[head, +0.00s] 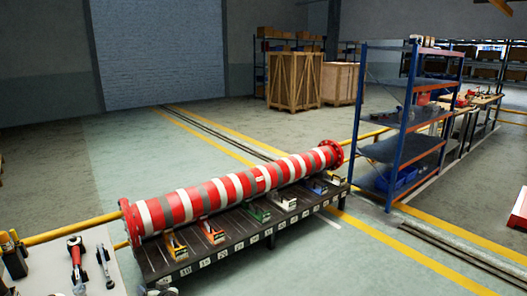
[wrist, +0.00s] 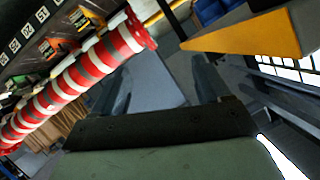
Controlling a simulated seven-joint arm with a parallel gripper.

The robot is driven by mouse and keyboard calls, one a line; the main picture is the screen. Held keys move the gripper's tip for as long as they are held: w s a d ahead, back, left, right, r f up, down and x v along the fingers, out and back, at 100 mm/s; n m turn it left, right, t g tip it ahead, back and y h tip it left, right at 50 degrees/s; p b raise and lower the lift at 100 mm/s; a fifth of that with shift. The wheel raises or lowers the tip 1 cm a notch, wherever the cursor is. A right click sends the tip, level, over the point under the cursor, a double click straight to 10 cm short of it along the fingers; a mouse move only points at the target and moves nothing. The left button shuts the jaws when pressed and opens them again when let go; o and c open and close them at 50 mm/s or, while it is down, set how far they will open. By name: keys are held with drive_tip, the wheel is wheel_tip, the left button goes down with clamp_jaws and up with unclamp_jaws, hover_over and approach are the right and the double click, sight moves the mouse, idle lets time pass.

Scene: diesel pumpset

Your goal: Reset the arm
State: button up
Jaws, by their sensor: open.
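My gripper (wrist: 160,78) shows in the wrist view, with its two dark fingers spread apart and nothing between them. The fingers point up the picture, past the dark palm bar at the bottom. My gripper does not show in the head view. A red, white and grey banded pipe (head: 240,183) with red end flanges lies along a low dark rack in the head view. The same pipe (wrist: 75,78) crosses the left of the wrist view, apart from the fingers.
The low rack (head: 255,230) bears numbered labels and several coloured clamp-like pieces. A blue shelving unit (head: 392,130) stands right, wooden crates (head: 295,80) at the back. A pale table (head: 95,262) with tools is at the lower left. The floor behind the pipe is clear.

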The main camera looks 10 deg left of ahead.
drive_tip(key=s+d+f+m+g+h, duration=0.1)
drive_tip(key=s+d+f+g+h, duration=0.1)
drive_tip(key=d+f, duration=0.85)
drive_tip(key=s+d+f+g+h, duration=0.25)
drive_tip(key=d+f, duration=0.45)
drive_tip(key=d, duration=0.7)
drive_tip(key=s+d+f+m+g+h, duration=0.1)
drive_tip(key=s+d+f+h, duration=0.15)
drive_tip(key=d+f, duration=0.85)
drive_tip(key=s+d+f+m+g+h, duration=0.1)
drive_tip(key=s+d+f+g, duration=0.1)
drive_tip(key=s+d, duration=0.5)
drive_tip(key=s+d+f+m+g+h, duration=0.15)
drive_tip(key=s+d, duration=0.35)
drive_tip(key=d, duration=0.5)
drive_tip(key=s+d+m+g+h, duration=0.1)
drive_tip(key=s+d+g, duration=0.2)
drive_tip(key=s+d, duration=0.3)
drive_tip(key=s+d+g+h, duration=0.1)
drive_tip(key=s+d+g, duration=0.1)
drive_tip(key=s+d, duration=0.5)
drive_tip(key=s, duration=0.5)
drive_tip(key=shift+s+f+m+g, duration=0.25)
drive_tip(key=shift+f+m+g, duration=0.1)
drive_tip(key=shift+f+g, duration=0.05)
